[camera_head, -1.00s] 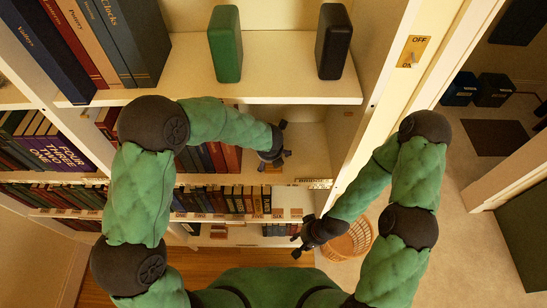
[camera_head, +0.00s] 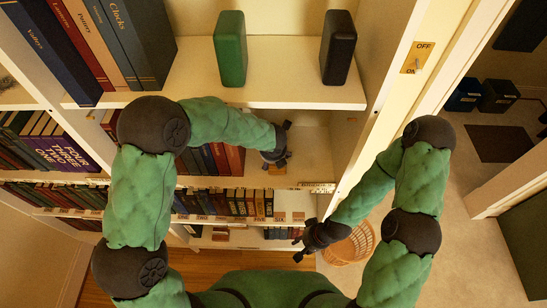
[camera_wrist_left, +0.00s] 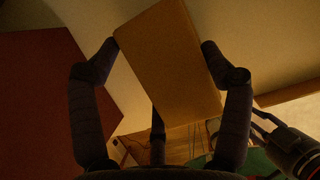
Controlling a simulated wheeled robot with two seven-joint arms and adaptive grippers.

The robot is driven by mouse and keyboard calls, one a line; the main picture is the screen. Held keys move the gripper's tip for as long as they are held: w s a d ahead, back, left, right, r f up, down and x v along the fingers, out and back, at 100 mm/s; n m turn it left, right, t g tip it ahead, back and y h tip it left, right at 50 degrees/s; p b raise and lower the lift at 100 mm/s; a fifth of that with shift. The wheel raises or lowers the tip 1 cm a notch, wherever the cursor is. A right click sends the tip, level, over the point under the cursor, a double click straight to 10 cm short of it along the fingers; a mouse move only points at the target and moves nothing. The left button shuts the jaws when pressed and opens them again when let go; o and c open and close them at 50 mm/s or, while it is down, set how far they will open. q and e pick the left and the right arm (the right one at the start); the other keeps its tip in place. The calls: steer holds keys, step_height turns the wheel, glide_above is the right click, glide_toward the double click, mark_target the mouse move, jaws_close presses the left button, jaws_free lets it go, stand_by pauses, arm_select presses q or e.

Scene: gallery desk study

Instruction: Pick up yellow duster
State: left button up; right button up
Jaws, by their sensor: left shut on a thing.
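The yellow duster (camera_wrist_left: 172,65) is a yellow-brown block, tilted in the left wrist view. My left gripper (camera_wrist_left: 160,48) has its fingers on either side of it and is shut on it. In the head view the left gripper (camera_head: 280,142) is inside the shelf compartment under the top shelf, with only a small brownish part of the duster (camera_head: 276,167) showing below the fingers. My right gripper (camera_head: 299,247) is lower, in front of the bookcase, with its fingers apart and empty.
The top shelf (camera_head: 290,95) holds a green block (camera_head: 230,48), a black block (camera_head: 338,47) and large books (camera_head: 95,45). Red books (camera_head: 230,160) stand left of my left gripper. A wicker basket (camera_head: 350,245) is on the floor beside my right arm.

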arm_select(q)
steer(key=v, duration=0.3)
steer(key=d+v, duration=0.1)
steer(key=v, duration=0.2)
steer(key=s+v, duration=0.1)
steer(key=v, duration=0.1)
steer(key=shift+s+d+r+p, duration=0.15)
steer(key=shift+s+d+p, duration=0.05)
steer(key=shift+s+p, duration=0.1)
steer(key=s+d+r, duration=0.2)
steer(key=s+r, duration=0.2)
steer(key=s, duration=0.5)
steer(key=shift+d+b, duration=0.15)
steer(key=shift+b, duration=0.15)
steer(key=o, duration=0.4)
steer(key=shift+c, duration=0.7)
